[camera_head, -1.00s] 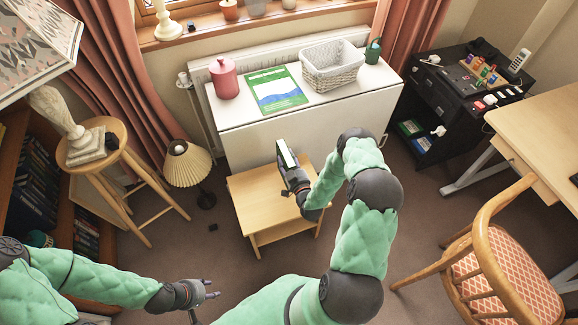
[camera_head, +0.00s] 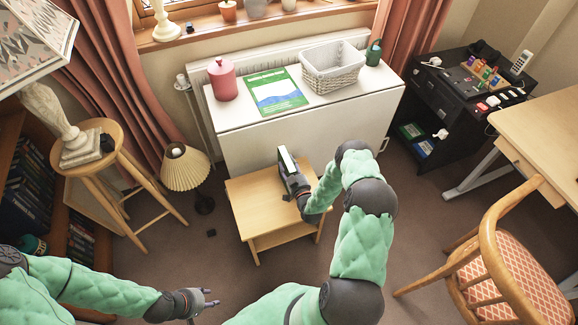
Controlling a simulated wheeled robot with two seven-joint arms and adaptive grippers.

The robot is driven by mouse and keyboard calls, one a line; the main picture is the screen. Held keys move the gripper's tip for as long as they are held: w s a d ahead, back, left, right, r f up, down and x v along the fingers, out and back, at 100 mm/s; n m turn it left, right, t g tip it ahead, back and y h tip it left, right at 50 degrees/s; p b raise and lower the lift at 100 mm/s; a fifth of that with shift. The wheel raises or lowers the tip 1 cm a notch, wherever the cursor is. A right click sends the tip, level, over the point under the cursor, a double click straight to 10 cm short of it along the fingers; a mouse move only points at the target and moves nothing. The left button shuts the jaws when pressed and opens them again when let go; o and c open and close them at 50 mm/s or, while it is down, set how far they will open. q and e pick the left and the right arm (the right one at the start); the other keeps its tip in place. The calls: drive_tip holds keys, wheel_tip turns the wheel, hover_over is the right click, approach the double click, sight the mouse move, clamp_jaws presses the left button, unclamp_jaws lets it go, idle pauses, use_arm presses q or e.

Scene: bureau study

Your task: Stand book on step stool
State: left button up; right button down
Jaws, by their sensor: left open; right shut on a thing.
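A small wooden step stool (camera_head: 250,203) with a pale top and a lower shelf stands in front of the white cabinet. My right gripper (camera_head: 288,166) is shut on a thin book (camera_head: 287,160) with a light cover and dark edge. The book is held upright, slightly tilted, over the stool's top near its back edge. I cannot tell whether its lower edge touches the stool, as the gripper hides part of it. My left gripper (camera_head: 209,299) is open and empty, low over the floor at the front left.
The white cabinet (camera_head: 240,140) behind the stool bears a red pot (camera_head: 222,80), a green booklet (camera_head: 275,92), a basket (camera_head: 335,66) and a green can (camera_head: 373,52). A lamp (camera_head: 187,168) stands left of the stool. A chair (camera_head: 490,265) is at right.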

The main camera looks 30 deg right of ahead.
drive_tip(key=shift+f, duration=0.1)
drive_tip(key=c, duration=0.6)
unclamp_jaws()
drive_tip(key=shift+c, duration=0.2)
drive_tip(key=shift+s, duration=0.1)
drive_tip(key=p+v, duration=0.3)
drive_tip(key=v, duration=0.9)
